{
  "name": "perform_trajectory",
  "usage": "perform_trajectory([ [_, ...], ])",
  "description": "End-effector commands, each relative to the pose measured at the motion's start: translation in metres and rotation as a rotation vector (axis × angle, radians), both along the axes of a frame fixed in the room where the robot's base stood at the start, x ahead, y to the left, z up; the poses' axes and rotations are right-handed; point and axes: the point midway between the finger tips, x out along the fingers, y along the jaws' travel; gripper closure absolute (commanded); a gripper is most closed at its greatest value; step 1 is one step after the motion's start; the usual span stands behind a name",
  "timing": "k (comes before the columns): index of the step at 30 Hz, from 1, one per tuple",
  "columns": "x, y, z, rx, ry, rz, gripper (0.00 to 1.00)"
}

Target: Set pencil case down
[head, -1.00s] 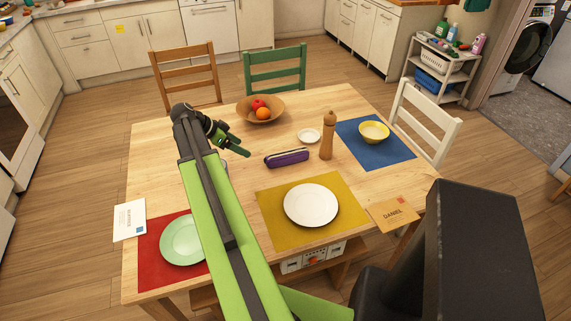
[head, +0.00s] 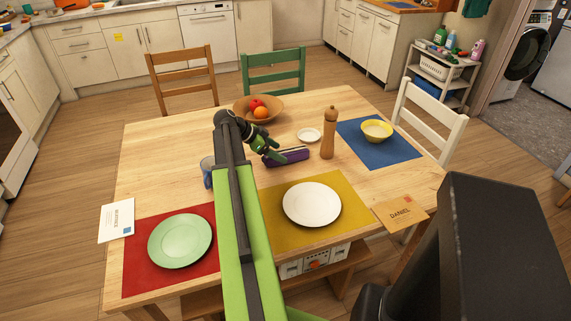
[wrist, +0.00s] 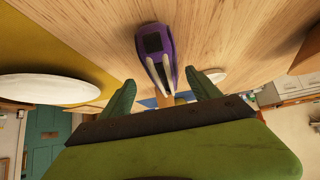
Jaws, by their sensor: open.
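The purple pencil case (head: 288,157) lies on the wooden table behind the yellow placemat. It also shows in the wrist view (wrist: 152,38), with a dark patch and two pale strips on it. My gripper (head: 275,156) is at the left end of the pencil case in the head view, partly covering it. In the wrist view my gripper's two green fingers (wrist: 162,92) are spread apart, one on each side of the case's near end. I cannot tell whether they touch it. The table (head: 160,160) bears the case.
A pepper mill (head: 329,135) stands just right of the case, with a small white saucer (head: 309,135) behind. A fruit bowl (head: 243,108) is farther back. The table's back left is clear.

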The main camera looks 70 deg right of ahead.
Motion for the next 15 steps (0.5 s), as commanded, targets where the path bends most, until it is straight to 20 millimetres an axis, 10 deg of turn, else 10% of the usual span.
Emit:
perform_trajectory([
  [15,-0.027,-0.028,-0.036,0.0,0.0,0.001,0.29],
])
